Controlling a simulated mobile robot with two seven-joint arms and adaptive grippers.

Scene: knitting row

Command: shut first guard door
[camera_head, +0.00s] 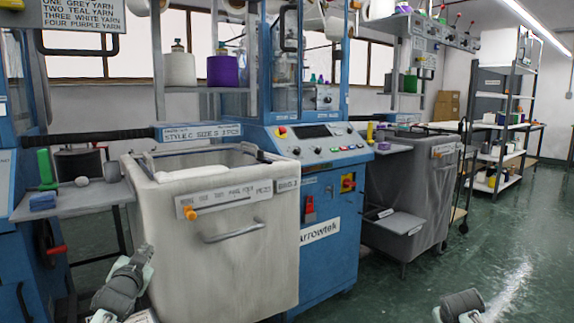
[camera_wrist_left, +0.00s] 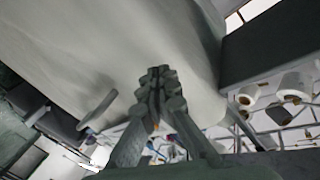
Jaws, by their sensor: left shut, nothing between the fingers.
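A clear guard door (camera_head: 287,75) with a blue frame and a dark loop handle (camera_head: 291,24) is on the upper part of the middle blue knitting machine (camera_head: 325,225). I cannot tell whether it is ajar, nor whether it is the first one. The left machine (camera_head: 5,190) is mostly cut off. My left gripper (camera_head: 146,252) is low in front of the cream bin, well away from that door. In the left wrist view the left gripper (camera_wrist_left: 158,72) is shut and empty. My right gripper (camera_head: 460,303) shows only partly at the bottom edge; its fingers are unclear.
The large cream bin (camera_head: 225,265) stands in front of the middle machine. A grey bin (camera_head: 400,190) stands to the right. The green floor (camera_head: 500,245) at the right is clear.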

